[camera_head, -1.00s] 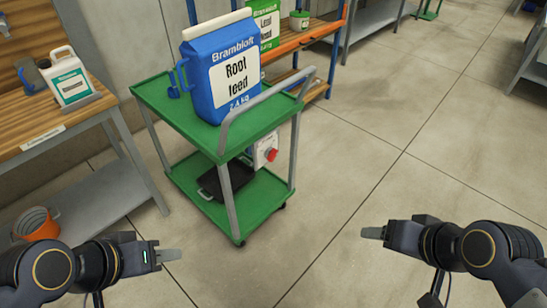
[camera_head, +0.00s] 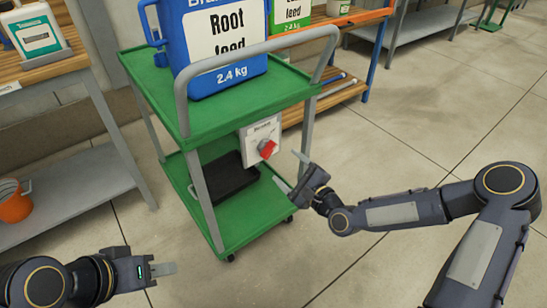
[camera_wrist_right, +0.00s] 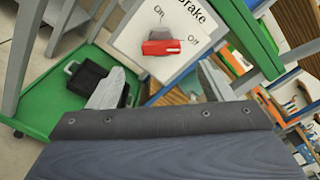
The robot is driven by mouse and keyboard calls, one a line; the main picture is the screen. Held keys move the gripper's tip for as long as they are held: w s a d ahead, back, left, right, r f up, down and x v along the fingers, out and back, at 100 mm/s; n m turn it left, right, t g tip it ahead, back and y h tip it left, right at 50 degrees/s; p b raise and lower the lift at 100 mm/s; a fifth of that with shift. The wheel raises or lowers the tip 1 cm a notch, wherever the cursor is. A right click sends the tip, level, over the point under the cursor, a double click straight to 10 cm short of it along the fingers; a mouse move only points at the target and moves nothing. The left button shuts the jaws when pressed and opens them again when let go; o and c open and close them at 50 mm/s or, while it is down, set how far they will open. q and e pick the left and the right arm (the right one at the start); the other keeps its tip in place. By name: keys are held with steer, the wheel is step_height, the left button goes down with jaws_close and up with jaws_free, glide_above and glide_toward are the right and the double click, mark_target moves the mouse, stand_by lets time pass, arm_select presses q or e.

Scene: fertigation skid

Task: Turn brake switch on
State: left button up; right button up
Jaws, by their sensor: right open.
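The brake switch is a red knob (camera_head: 266,149) on a white panel (camera_head: 251,133) under the green cart's top shelf. In the right wrist view the red knob (camera_wrist_right: 160,47) lies roughly level, with "On" at its upper left and "Off" at its right; its red end is towards "Off". My right gripper (camera_head: 292,172) is open and empty, just right of the panel and pointing at it. In the right wrist view its fingers (camera_wrist_right: 160,82) are apart, with the knob ahead between them, not touched.
The green cart (camera_head: 140,70) carries a blue Root feed jug (camera_head: 200,70) on top and a black tray (camera_head: 228,178) below. Its grey handle (camera_head: 255,48) rises near the panel. A wooden bench stands left; open floor lies right.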

mark_target(271, 152)
steer(key=x, duration=0.8)
steer(key=shift+r+b, duration=0.1)
steer(key=shift+b, duration=0.3)
steer(key=c, duration=1)
steer(key=shift+o, duration=0.2)
